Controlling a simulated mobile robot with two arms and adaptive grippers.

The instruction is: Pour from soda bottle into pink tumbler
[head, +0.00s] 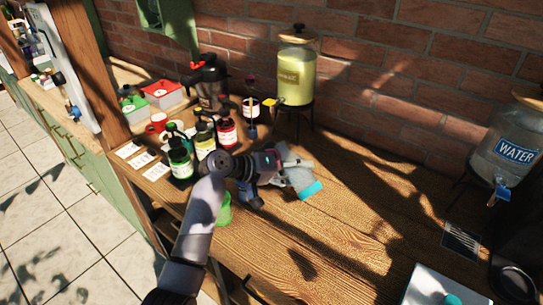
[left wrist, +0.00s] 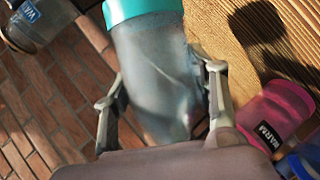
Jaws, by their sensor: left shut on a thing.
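My left gripper (head: 284,170) is shut on a translucent grey bottle (head: 298,178) with a teal end, which I take to be the soda bottle. The bottle is tilted well over above the table, its teal end low and to the right in the head view. In the left wrist view the bottle (left wrist: 155,75) sits between both fingers of the gripper (left wrist: 165,100). The pink tumbler (left wrist: 280,105), with a dark "WARM" label, stands beside the gripper at the right there. In the head view the tumbler is mostly hidden by my gripper. I see no liquid stream.
A green cup (head: 224,212) and a blue cup (head: 249,196) stand by my left wrist. Several bottles (head: 180,160) stand left of it. A yellow drink dispenser (head: 296,72) is behind and a water dispenser (head: 508,145) at right. The middle-right wooden tabletop (head: 345,235) is clear.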

